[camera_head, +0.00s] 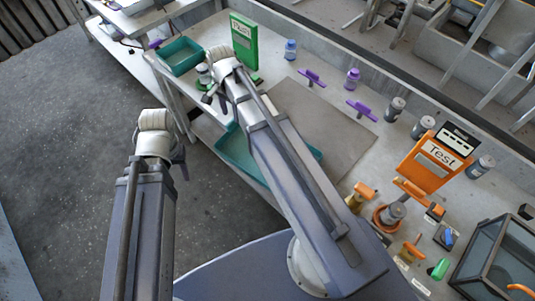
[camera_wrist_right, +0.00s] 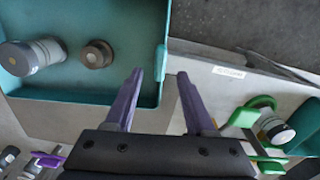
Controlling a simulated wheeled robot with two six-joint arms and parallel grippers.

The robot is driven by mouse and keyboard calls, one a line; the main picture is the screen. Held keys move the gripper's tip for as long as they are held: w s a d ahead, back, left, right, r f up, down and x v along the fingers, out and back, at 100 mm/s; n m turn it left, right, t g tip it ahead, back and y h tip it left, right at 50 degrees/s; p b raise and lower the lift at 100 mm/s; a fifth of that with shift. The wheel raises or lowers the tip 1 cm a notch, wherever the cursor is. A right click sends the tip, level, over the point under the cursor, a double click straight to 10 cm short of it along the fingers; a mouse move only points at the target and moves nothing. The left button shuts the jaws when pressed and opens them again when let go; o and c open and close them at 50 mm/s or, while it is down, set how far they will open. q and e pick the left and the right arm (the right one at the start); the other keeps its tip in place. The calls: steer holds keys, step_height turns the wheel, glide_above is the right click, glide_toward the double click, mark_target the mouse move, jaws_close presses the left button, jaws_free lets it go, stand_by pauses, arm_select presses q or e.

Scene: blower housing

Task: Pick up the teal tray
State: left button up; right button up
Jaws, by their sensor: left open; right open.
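A large teal tray (camera_head: 232,148) lies on the workbench, partly hidden behind my right arm in the head view. In the right wrist view the tray (camera_wrist_right: 100,97) holds a grey bottle (camera_wrist_right: 35,56) and a brown ring-like part (camera_wrist_right: 96,54). My right gripper (camera_head: 214,99) is open at the tray's left end. In the right wrist view its fingers (camera_wrist_right: 160,75) appear on either side of the tray's end wall; contact cannot be told. My left gripper (camera_head: 179,164) is open and empty over the floor, left of the bench. A smaller teal tray (camera_head: 181,56) sits farther back.
A green "Test" holder (camera_head: 244,43) and a green-ringed bottle (camera_wrist_right: 275,128) stand close to my right gripper. An orange "Test" holder (camera_head: 436,158) stands right. A grey mat (camera_head: 330,125) is clear.

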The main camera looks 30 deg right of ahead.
mark_target(232, 120)
step_height(232, 120, down, 5)
steer(key=b, duration=0.4)
steer(key=shift+r, duration=0.1)
jaws_close()
stand_by(1.2)
